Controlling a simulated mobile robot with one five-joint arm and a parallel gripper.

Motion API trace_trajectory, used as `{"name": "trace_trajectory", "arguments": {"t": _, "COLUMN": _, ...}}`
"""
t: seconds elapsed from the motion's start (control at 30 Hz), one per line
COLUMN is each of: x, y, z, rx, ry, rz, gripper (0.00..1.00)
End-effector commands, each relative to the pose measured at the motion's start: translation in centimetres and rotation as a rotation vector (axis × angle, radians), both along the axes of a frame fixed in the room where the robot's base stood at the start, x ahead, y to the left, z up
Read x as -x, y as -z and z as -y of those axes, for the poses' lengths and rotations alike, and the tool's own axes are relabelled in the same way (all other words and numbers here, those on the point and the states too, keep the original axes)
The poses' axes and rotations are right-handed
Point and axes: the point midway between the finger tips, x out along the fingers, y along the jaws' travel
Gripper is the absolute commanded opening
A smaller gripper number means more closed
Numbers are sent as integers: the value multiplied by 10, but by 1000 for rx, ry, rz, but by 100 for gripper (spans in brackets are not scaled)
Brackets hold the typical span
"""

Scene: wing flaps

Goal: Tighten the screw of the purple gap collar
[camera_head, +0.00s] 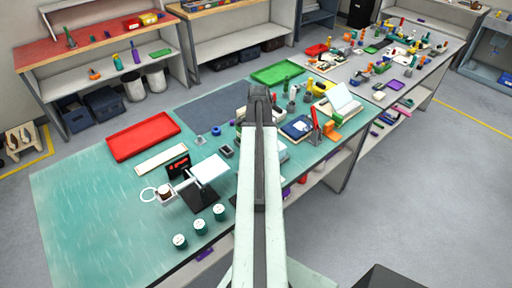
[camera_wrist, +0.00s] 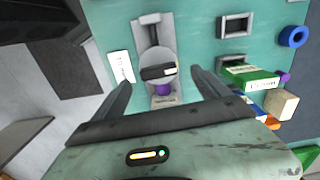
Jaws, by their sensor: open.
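In the wrist view, my gripper (camera_wrist: 160,76) is open, with one finger on each side of a grey upright fixture (camera_wrist: 152,35) with a round face. A dark bar with a pale label (camera_wrist: 158,71) lies across that face. Just below the bar is a small purple part (camera_wrist: 163,90), likely the purple gap collar; it is largely covered and its screw cannot be made out. Nothing is clearly held, and I cannot tell whether the fingers touch anything. In the head view my arm stretches over the teal bench and hides the fingers and the collar.
In the wrist view a white card (camera_wrist: 121,66) lies left; a green box (camera_wrist: 250,77), a wooden block (camera_wrist: 283,104) and a blue ring (camera_wrist: 295,37) lie right. In the head view a red tray (camera_head: 143,136) and a black stand (camera_head: 203,194) are left.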

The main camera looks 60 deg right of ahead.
Motion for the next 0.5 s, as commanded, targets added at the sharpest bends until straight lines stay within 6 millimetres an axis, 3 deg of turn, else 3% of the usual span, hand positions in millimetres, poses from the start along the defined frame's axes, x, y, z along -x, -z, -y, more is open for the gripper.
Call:
{"name": "trace_trajectory", "arguments": {"t": 0.03, "x": 0, "y": 19, "z": 0, "rx": 0, "ry": -1, "rz": 0, "gripper": 85}}
{"name": "trace_trajectory", "arguments": {"t": 0.2, "x": 0, "y": 48, "z": 0, "rx": 0, "ry": -2, "rz": 0, "gripper": 85}}
{"name": "trace_trajectory", "arguments": {"t": 0.5, "x": -1, "y": 53, "z": -1, "rx": 0, "ry": -3, "rz": 0, "gripper": 85}}
